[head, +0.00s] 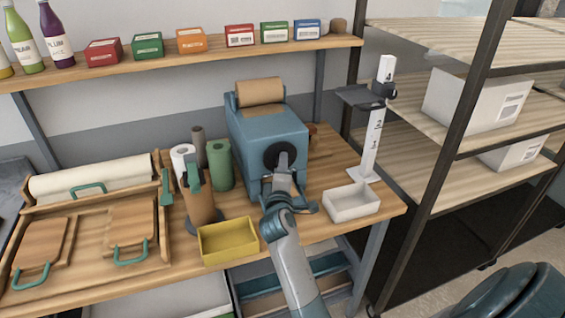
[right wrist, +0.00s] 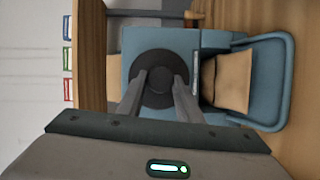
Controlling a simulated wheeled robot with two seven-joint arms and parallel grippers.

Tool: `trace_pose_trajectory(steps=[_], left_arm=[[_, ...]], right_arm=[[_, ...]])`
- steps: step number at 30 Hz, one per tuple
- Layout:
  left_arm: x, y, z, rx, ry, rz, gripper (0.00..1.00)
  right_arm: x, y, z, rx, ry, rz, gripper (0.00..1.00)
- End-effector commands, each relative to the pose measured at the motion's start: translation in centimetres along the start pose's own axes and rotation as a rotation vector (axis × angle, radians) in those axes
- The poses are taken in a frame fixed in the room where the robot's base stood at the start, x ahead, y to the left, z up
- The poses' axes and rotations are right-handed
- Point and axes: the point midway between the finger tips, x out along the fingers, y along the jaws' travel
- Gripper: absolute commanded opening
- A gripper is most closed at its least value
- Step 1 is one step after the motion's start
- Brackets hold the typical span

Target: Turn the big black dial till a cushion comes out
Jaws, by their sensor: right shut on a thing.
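The big black dial (head: 272,151) is on the front of a blue machine (head: 262,127) with a roll of brown paper (head: 259,92) on top. My right gripper (head: 284,163) is at the dial, its fingers closed on it. In the right wrist view the gripper (right wrist: 160,82) has one finger on each side of the dial's raised middle (right wrist: 159,78). A tan paper piece (right wrist: 228,80) shows at the machine's blue front tray (right wrist: 282,80); whether it is loose I cannot tell. In the head view my arm hides most of that spot. My left gripper is out of view.
A yellow bin (head: 228,243) and a white bin (head: 351,203) stand at the bench front, either side of my arm. A green roll (head: 219,166) stands left of the machine, a white post (head: 372,145) right of it. Small boxes line the shelf (head: 210,58) above.

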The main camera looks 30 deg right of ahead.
Motion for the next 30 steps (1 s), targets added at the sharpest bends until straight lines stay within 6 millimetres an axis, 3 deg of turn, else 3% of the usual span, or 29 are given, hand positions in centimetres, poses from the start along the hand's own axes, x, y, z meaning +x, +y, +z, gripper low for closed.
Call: trace_pose_trajectory(steps=[18, 19, 21, 30], left_arm=[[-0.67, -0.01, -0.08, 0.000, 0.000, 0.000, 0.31], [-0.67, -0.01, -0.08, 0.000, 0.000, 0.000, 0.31], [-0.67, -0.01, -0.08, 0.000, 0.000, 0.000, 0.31], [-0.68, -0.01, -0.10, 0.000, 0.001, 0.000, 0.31]], right_arm=[[0.03, 0.03, 0.08, 0.057, -0.001, -0.024, 0.10], [0.03, 0.03, 0.08, 0.057, -0.001, -0.024, 0.37], [0.03, 0.03, 0.08, 0.057, -0.001, -0.024, 0.51], [0.02, 0.04, 0.04, 0.056, 0.000, -0.024, 0.51]])
